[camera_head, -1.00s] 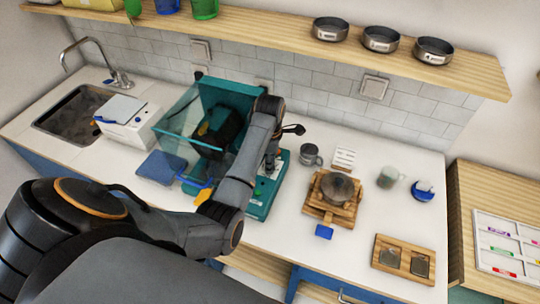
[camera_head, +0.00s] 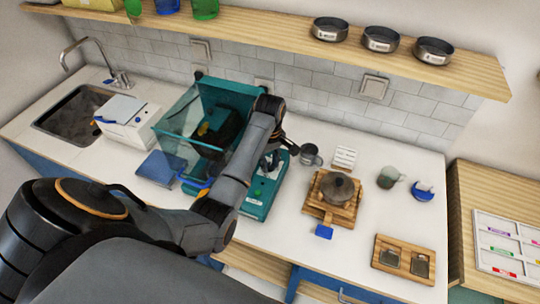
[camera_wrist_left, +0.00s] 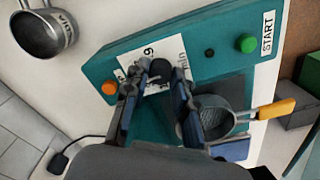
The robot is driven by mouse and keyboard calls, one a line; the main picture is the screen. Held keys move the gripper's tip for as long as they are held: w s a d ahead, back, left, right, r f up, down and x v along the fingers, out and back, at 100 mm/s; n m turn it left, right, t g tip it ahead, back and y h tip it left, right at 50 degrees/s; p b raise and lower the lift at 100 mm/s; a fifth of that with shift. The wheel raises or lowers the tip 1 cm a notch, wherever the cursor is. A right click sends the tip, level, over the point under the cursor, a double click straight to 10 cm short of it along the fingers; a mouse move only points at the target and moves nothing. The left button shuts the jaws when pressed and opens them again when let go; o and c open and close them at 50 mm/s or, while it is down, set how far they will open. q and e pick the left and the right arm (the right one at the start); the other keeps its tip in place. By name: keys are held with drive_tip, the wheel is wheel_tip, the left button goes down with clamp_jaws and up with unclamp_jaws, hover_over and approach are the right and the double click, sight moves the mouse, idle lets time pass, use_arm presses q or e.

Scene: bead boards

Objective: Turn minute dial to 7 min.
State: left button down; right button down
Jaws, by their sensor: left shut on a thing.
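The minute dial (camera_wrist_left: 159,70) is a dark knob on a teal machine (camera_wrist_left: 215,38), beside a white label with a "9" and "min" showing. My left gripper (camera_wrist_left: 165,79) is shut on the dial, its fingers on either side of it in the left wrist view. The fingers hide most of the scale, so I cannot read the dial's setting. In the head view the left gripper (camera_head: 271,161) reaches down over the teal machine (camera_head: 255,209). My right gripper is out of view.
The panel has a green button (camera_wrist_left: 246,43) by START and an orange button (camera_wrist_left: 109,88). A strainer with an orange handle (camera_wrist_left: 276,109) lies beside the fingers. A metal cup (camera_head: 310,154) and a wooden stand (camera_head: 320,213) are to the right.

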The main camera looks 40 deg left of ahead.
use_arm(q)
drive_tip(key=shift+m, duration=1.2)
drive_tip(key=c, duration=1.1)
unclamp_jaws()
drive_tip(key=shift+o, duration=0.2)
